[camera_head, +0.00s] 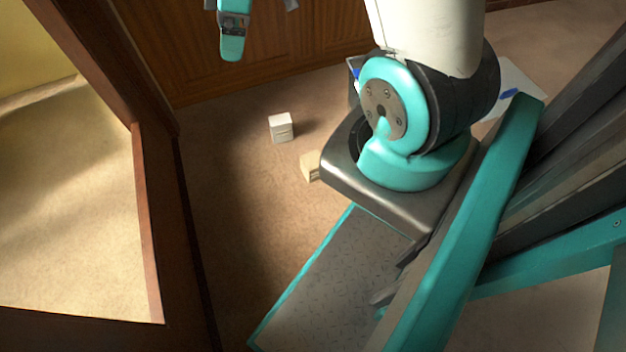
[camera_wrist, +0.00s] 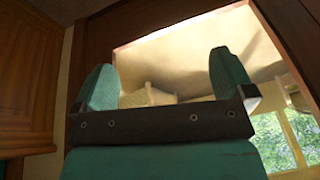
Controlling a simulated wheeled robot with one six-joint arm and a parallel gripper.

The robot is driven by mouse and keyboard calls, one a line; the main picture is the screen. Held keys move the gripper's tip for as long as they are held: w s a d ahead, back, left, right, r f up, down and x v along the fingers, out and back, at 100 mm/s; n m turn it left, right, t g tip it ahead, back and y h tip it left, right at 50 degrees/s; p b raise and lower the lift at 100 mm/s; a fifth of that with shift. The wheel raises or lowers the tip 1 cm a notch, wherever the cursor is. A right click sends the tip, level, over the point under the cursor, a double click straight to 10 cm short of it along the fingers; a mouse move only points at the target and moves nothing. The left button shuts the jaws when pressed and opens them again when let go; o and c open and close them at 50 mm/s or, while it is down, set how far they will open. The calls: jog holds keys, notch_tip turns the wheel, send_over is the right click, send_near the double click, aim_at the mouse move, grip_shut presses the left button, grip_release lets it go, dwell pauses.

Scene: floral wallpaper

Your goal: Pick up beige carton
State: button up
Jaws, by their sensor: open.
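A small beige carton (camera_head: 311,166) lies on the brown floor in the head view. Its right side is hidden behind my arm's base. My gripper (camera_wrist: 166,76) is open in the wrist view, with its two teal fingers spread apart and nothing between them. Part of it (camera_head: 232,36) also shows at the top of the head view, well beyond and to the upper left of the carton. The carton does not show in the wrist view.
A white box (camera_head: 281,128) stands on the floor just beyond the carton, apart from it. A wooden cabinet (camera_head: 270,45) lines the back. A brown frame (camera_head: 150,225) bounds the left. Floor left of the carton is clear.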

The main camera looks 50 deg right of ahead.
jog(key=s+d+f+n+b, duration=0.15)
jog(key=d+f+b, duration=0.6)
jog(key=f, duration=0.85)
jog(key=s+d+f+n+b, duration=0.1)
jog(key=s+d+f+b, duration=0.2)
jog(key=d+f+b, duration=0.85)
jog(key=s+d+f+n+b, duration=0.1)
jog(key=s+d+f+b, duration=0.2)
jog(key=f, duration=1.7)
jog(key=shift+m+h, duration=0.25)
jog(key=shift+h, duration=0.05)
jog(key=b+x, duration=0.2)
jog(key=x, duration=0.1)
jog(key=b+x, duration=0.1)
jog(key=x, duration=0.3)
jog(key=b+x, duration=0.2)
jog(key=x, duration=0.2)
jog(key=shift+w+d+b, duration=0.25)
jog(key=shift+d+b, duration=0.05)
jog(key=shift+b, duration=0.05)
jog(key=b+x, duration=0.5)
jog(key=x, duration=0.1)
jog(key=shift+r, duration=0.1)
jog(key=c, duration=0.9)
jog(key=shift+r, duration=0.15)
